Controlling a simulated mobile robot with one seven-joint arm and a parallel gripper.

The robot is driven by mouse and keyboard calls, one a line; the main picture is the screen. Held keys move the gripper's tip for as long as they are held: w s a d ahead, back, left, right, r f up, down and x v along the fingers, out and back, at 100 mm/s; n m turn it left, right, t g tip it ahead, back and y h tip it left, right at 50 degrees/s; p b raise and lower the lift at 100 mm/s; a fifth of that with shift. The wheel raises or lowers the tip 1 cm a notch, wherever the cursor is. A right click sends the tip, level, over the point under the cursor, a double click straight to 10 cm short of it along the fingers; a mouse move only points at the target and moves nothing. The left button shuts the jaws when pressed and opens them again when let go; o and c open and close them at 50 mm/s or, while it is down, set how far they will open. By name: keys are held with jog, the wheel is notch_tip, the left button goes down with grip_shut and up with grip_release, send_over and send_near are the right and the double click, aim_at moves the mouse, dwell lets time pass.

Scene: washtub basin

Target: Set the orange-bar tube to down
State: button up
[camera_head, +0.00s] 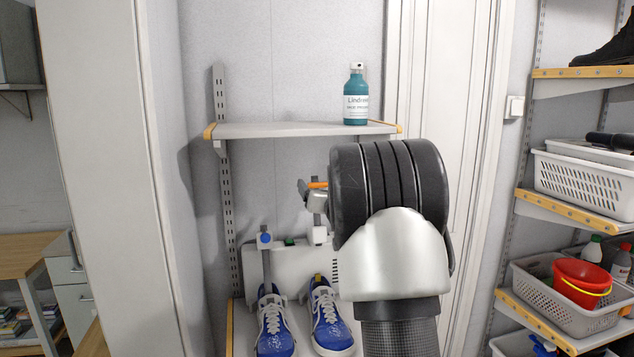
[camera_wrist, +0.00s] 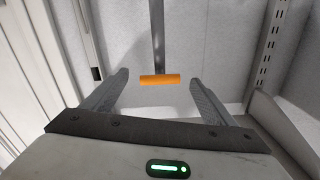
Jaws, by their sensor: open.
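The orange bar (camera_wrist: 160,80) lies crosswise between my two open fingers in the wrist view, with space on both sides of it. Its grey tube (camera_wrist: 157,40) runs from the bar toward the top of that picture. In the head view a small part of the orange bar (camera_head: 317,185) shows beside my gripper (camera_head: 308,195), which is partly hidden by my own arm. The tube belongs to a white shoe-dryer-like unit (camera_head: 252,270) on the wall, partly hidden by my arm. A second tube with a blue end (camera_head: 265,239) stands lower on the left.
Two blue shoes (camera_head: 274,328) rest on the lower shelf below the unit. A teal bottle (camera_head: 356,100) stands on the upper shelf (camera_head: 290,130). A side rack with baskets (camera_head: 585,180) is at the right, and a tall white panel (camera_head: 115,180) at the left.

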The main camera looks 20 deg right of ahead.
jog(key=x, duration=0.5)
jog(key=shift+p, duration=0.3)
jog(key=shift+s, duration=0.1)
jog(key=c, duration=1.5)
jog(key=f+b, duration=0.2)
jog(key=f, duration=0.1)
jog(key=s+f+b, duration=0.1)
jog(key=f+b, duration=0.1)
jog(key=b, duration=0.1)
jog(key=s+f+b, duration=0.1)
jog(key=f+b, duration=0.1)
jog(key=f, duration=0.1)
jog(key=shift+s+a+f+b, duration=0.15)
jog(key=shift+a+f+b, duration=0.1)
jog(key=shift+f+b, duration=0.1)
jog(key=shift+s, duration=0.1)
jog(key=o, duration=1.5)
jog(key=shift+r, duration=0.1)
